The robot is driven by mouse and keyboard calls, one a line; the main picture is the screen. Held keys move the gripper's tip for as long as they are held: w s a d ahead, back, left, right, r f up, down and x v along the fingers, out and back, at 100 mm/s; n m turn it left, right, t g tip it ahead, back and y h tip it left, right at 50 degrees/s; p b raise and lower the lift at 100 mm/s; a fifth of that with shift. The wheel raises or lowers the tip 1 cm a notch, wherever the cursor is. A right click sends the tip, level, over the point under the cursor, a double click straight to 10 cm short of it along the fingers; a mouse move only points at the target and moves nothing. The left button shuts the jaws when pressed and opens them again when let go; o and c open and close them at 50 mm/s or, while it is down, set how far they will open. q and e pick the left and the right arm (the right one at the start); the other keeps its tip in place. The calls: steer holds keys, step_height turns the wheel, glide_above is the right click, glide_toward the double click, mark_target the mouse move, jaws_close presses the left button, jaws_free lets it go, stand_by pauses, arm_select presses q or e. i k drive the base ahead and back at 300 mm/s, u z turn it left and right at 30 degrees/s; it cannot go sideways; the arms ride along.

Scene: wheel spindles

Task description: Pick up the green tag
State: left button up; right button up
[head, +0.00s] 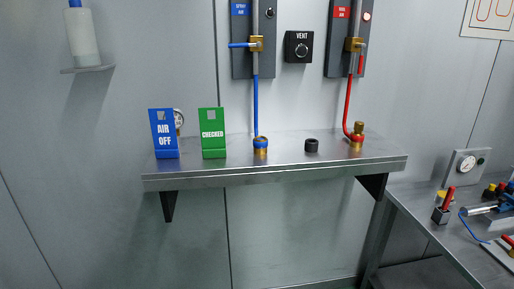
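The green tag (212,140), marked "CHECKED", stands upright on the metal wall shelf (270,173), left of the shelf's middle. A blue tag (164,141), marked "AIR OFF", stands upright to its left, with a narrow gap between them. Nothing covers the green tag. Neither of my grippers shows in the head view.
A round gauge (179,120) sits partly behind the blue tag. Right of the green tag are a blue-ringed brass fitting (261,149) with a blue hose (256,105), a black cap (311,146) and a brass fitting with a red hose (349,105). A workbench (432,222) stands lower right.

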mark_target(213, 132)
steer(key=z, duration=1.5)
steer(key=i, duration=1.4)
steer(key=u, duration=2)
